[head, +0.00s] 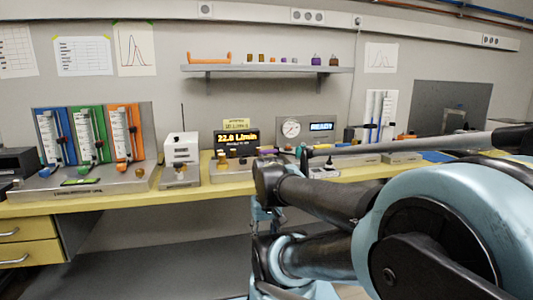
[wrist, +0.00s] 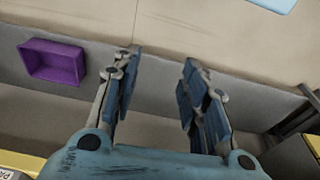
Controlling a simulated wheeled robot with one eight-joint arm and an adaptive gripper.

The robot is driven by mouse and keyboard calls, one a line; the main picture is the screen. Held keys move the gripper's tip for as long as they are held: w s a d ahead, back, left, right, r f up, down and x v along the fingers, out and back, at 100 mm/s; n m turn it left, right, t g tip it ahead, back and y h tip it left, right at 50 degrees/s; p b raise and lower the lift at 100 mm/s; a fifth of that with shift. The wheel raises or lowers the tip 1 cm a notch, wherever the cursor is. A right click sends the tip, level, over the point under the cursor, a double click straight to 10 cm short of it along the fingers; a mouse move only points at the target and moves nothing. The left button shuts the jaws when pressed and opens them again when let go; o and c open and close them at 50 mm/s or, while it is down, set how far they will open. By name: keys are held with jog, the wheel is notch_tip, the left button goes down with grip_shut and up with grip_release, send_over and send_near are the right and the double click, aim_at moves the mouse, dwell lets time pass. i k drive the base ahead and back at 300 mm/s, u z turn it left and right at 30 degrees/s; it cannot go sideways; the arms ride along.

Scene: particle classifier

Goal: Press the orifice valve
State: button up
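My gripper (wrist: 158,62) is open and empty in the wrist view, its two blue-padded fingers apart with grey shelf and floor beyond them. I cannot make it out clearly in the head view, where my arm fills the lower right. No part is readable as the orifice valve. Small brass knobs stand before the lit flow display (head: 237,139) and on the white box unit (head: 181,150). A round gauge (head: 291,128) sits beside a READY screen (head: 321,127). My arm partly hides the bench below these.
The yellow-edged bench (head: 110,204) runs along the wall. Blue, green and orange flowmeters (head: 90,140) stand at its left. A wall shelf (head: 268,69) holds small items. A purple bin (wrist: 52,62) shows in the wrist view.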

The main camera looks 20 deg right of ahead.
aim_at(261, 152)
jog(key=k, duration=1.35)
jog(key=z, duration=0.6)
jog(key=i, duration=1.8)
jog(key=u, duration=0.6)
